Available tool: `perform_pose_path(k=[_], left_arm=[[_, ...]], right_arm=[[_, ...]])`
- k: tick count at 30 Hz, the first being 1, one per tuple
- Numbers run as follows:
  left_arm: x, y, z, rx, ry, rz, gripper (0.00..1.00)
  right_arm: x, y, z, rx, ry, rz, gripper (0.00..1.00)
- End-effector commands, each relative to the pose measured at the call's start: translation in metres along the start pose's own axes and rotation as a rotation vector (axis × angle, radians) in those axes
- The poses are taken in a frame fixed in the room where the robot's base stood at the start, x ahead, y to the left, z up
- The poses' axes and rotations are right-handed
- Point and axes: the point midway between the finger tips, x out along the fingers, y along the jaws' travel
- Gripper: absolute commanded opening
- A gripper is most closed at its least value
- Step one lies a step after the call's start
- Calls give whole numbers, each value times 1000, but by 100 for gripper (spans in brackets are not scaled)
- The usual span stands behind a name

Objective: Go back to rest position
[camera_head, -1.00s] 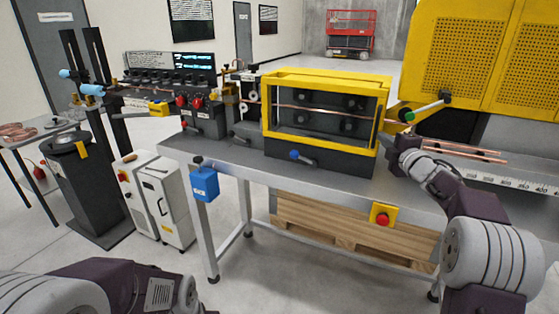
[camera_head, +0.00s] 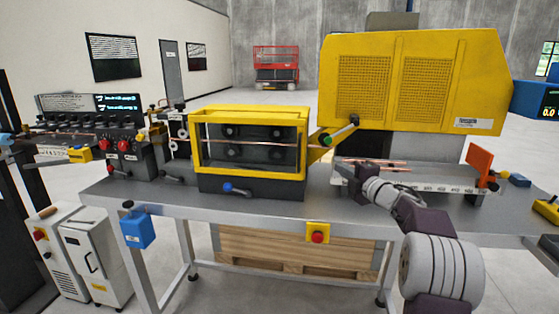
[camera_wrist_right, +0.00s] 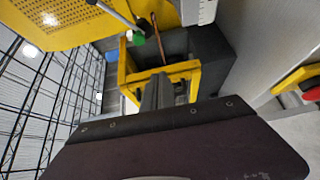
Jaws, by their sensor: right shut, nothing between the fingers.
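My right gripper (camera_head: 340,181) is in the head view, just right of the yellow-framed roller box, over the bench. Its fingers are shut and empty; in the right wrist view (camera_wrist_right: 158,88) they appear as a dark narrow pair pointing toward the yellow frame. My left gripper and arm are outside the head view. A copper tube (camera_head: 250,141) runs level through the yellow-framed box (camera_head: 249,174). Copper tubes (camera_head: 392,164) also lie by the ruler-marked tray (camera_head: 455,189), behind and right of my right gripper.
The steel bench (camera_head: 180,198) spans the middle. A yellow machine housing (camera_head: 415,85) with a green-knobbed lever (camera_head: 341,131) stands behind my right arm. A red emergency button (camera_head: 317,237) is on the bench front. A blue box (camera_head: 137,230) hangs at left. Floor in front is open.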

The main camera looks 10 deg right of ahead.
Motion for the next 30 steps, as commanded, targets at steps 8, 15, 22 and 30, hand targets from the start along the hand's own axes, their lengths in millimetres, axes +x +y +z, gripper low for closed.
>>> perform_pose_path(k=[8, 15, 22, 30], left_arm=[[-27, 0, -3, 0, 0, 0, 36], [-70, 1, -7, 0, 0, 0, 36], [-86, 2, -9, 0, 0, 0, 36], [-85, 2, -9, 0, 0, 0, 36]], right_arm=[[22, 57, -94, -21, 147, 33, 0], [4, 42, -205, 417, 58, -135, 0], [-116, -119, -224, 964, -452, -593, 0], [-284, -234, -244, 1309, -1067, -963, 0]])
